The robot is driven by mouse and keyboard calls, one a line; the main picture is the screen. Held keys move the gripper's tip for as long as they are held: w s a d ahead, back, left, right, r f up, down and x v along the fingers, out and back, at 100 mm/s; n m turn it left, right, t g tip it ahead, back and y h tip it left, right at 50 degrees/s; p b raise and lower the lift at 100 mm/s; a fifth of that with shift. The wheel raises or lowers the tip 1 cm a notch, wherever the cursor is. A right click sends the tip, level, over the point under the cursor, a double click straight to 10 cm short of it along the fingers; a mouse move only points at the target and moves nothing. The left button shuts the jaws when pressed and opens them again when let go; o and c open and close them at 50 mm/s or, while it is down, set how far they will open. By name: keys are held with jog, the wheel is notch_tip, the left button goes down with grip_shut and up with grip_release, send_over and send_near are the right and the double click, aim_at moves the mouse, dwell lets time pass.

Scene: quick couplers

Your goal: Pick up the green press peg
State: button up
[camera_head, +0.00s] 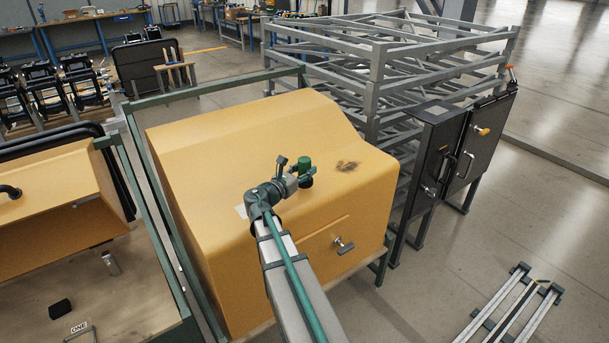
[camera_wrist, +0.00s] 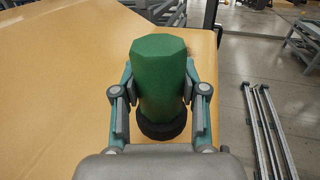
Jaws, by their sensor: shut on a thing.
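The green press peg (camera_wrist: 160,80) is a faceted green cylinder above a dark round base (camera_wrist: 163,127). In the wrist view it stands between the two fingers of my gripper (camera_wrist: 160,100), which are shut on its sides. In the head view the peg (camera_head: 304,163) shows at the end of my gripper (camera_head: 298,175), over the top of the yellow housing (camera_head: 230,135). Whether the peg's base touches the housing or is clear of it, I cannot tell.
A dark scuffed patch (camera_head: 347,166) marks the housing to the right of the peg. A T-handle (camera_head: 343,245) sticks out of the housing front. A grey metal rack (camera_head: 400,65) and a dark cabinet (camera_head: 455,150) stand to the right. Metal rails (camera_head: 510,308) lie on the floor.

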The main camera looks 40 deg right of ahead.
jog(key=s+a+r+b, duration=0.5)
jog(key=s+a+r, duration=0.1)
jog(key=s+r, duration=0.3)
jog(key=shift+s+a+r+b, duration=0.15)
jog(key=shift+s+a+b, duration=0.2)
jog(key=shift+s, duration=0.35)
jog(key=b, duration=0.2)
jog(key=s+r+b, duration=0.1)
jog(key=b, duration=0.2)
jog(key=shift+s+a+r+b, duration=0.15)
jog(key=shift+s+a+b, duration=0.1)
jog(key=shift+a+b, duration=0.1)
